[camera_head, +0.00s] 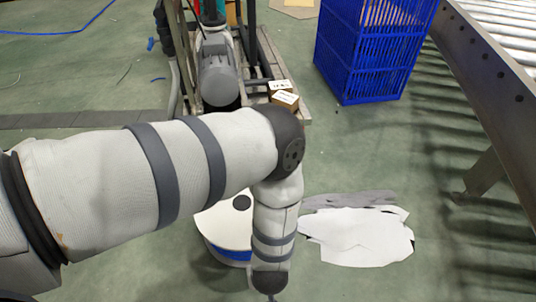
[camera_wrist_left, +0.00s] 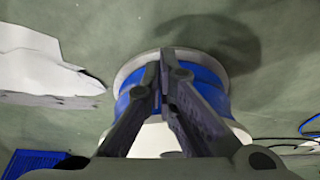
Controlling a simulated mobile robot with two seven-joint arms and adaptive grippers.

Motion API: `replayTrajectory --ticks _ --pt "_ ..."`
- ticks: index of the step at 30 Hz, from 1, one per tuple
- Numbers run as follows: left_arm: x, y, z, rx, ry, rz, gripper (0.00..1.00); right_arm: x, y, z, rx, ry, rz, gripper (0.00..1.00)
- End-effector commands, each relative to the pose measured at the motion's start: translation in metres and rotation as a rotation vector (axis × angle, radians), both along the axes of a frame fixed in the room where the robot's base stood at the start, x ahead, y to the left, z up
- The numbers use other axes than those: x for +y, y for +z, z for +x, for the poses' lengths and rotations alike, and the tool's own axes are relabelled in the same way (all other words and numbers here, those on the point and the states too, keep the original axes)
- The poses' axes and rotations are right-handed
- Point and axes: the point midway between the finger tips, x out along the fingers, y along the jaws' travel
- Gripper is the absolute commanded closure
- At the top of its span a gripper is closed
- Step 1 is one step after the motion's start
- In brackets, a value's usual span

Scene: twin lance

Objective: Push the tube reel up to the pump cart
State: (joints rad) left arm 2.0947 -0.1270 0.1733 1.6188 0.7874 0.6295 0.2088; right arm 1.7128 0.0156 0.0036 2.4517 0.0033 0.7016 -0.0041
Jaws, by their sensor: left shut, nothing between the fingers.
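The tube reel (camera_head: 222,224), with a white round top and a blue band below, stands on the green floor, partly hidden behind my left arm. The reel also shows in the left wrist view (camera_wrist_left: 208,77), behind the fingers. My left gripper (camera_wrist_left: 163,68) is shut and empty, its fingertips in front of the reel's rim. I cannot tell whether they touch it. In the head view the gripper is mostly cut off below the arm. The pump cart (camera_head: 218,78), with a grey motor and dark frame, stands beyond the reel, with floor between them. My right gripper is not in view.
Small cartons (camera_head: 284,99) sit at the cart's right side. A blue slatted crate (camera_head: 362,60) stands at the upper right, beside a roller conveyor (camera_head: 490,70). White sheets (camera_head: 360,238) lie right of the reel. A blue hose (camera_head: 70,30) lies at the upper left.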

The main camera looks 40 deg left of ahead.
Motion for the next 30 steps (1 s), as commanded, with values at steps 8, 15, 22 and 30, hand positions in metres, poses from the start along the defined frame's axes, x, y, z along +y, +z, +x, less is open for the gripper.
replayTrajectory --ticks 8,15,22,30 --pt "0.014 -0.066 0.010 0.005 -0.001 0.001 1.00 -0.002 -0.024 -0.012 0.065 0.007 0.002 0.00" --pt "0.037 -0.080 0.030 0.001 0.000 0.002 1.00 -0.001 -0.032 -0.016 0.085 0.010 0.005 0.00" --pt "0.048 -0.079 0.040 0.002 -0.002 0.000 1.00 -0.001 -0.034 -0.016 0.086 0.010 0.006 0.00" --pt "0.049 -0.078 0.040 0.002 -0.002 0.000 1.00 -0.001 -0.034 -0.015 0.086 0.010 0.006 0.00"
